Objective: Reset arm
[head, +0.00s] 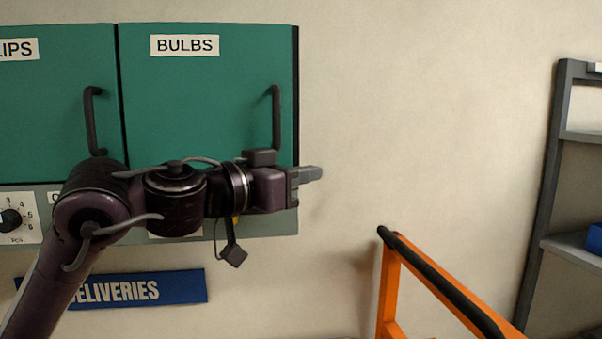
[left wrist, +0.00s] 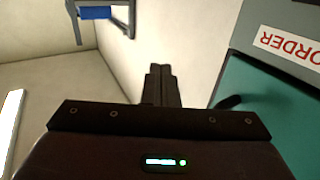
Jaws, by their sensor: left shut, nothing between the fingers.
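My left arm comes in from the lower left in the head view and stretches to the right across the front of the cabinet. My left gripper (head: 312,173) points right, just past the cabinet's right edge, in front of the bare wall. Its fingers are together with nothing between them. In the left wrist view the shut fingers (left wrist: 160,85) point away toward the wall. My right gripper is not in view.
A green cabinet (head: 205,105) with a "BULBS" door and dark handles hangs behind my arm. A blue "DELIVERIES" sign (head: 170,289) is below. An orange frame with a black bar (head: 390,285) stands lower right. A grey shelf (head: 545,190) is far right. The wall between is bare.

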